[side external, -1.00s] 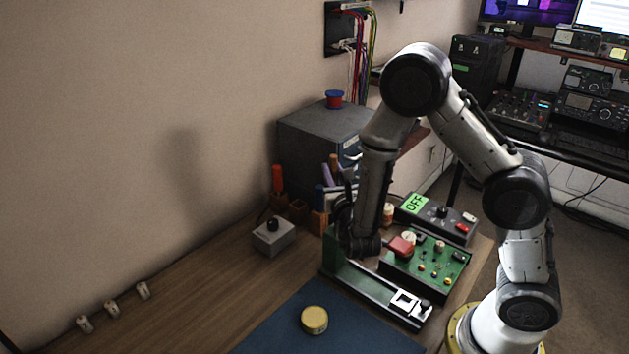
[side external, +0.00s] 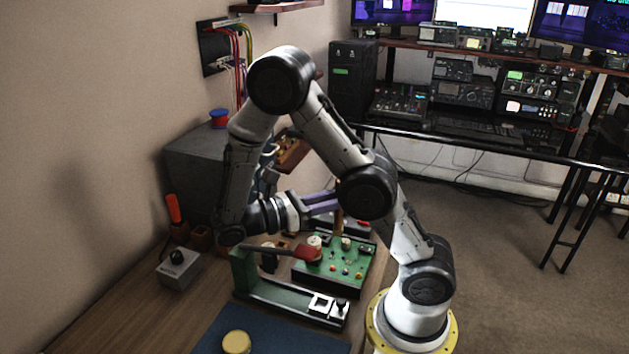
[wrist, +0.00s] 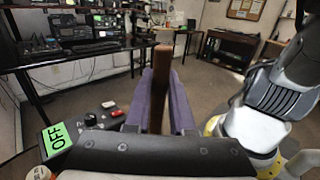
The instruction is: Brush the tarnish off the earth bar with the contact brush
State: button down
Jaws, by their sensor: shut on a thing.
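My gripper (side external: 334,199) lies roughly level above the back of the bench, its purple fingers pointing right. In the wrist view my gripper (wrist: 160,98) is shut on an upright brown piece, seemingly the contact brush (wrist: 161,75). The brush also shows past the fingertips in the side view (side external: 340,190). I cannot see its bristles. It appears to be held clear of the things below. I cannot pick out the earth bar with certainty, and no tarnish can be made out. My arm hides part of the bench's back.
A long dark fixture (side external: 285,296) with a green end block stands on the bench. A red-ended lever (side external: 307,252) reaches over beside the green knob panel (side external: 350,272). A yellow tin (side external: 236,342) sits on the blue mat (side external: 285,335).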

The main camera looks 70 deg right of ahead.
jog(key=s+a+f+m+g+y, duration=0.1)
jog(key=a+f+m+g+y, duration=0.1)
jog(key=a+m+y, duration=0.6)
jog(key=s+a+f+m+g+y, duration=0.1)
jog(key=s+a+m+g+y, duration=0.2)
jog(key=a+y, duration=0.85)
jog(key=w+a+f+m+t+y, duration=0.1)
jog(key=w+a+m+t+y, duration=0.45)
jog(key=a, duration=0.35)
jog(key=w+a+f+m+t+y, duration=0.2)
jog(key=w+a+m+t+y, duration=0.3)
jog(key=a, duration=0.4)
jog(key=shift+g+h, duration=0.45)
jog(key=shift+h, duration=0.15)
notch_tip(320, 180, down, 8)
jog(key=shift+s+r, duration=0.1)
jog(key=shift+r, duration=0.1)
jog(key=shift+s, duration=2.45)
jog(key=shift+w, duration=2.9)
notch_tip(320, 180, up, 8)
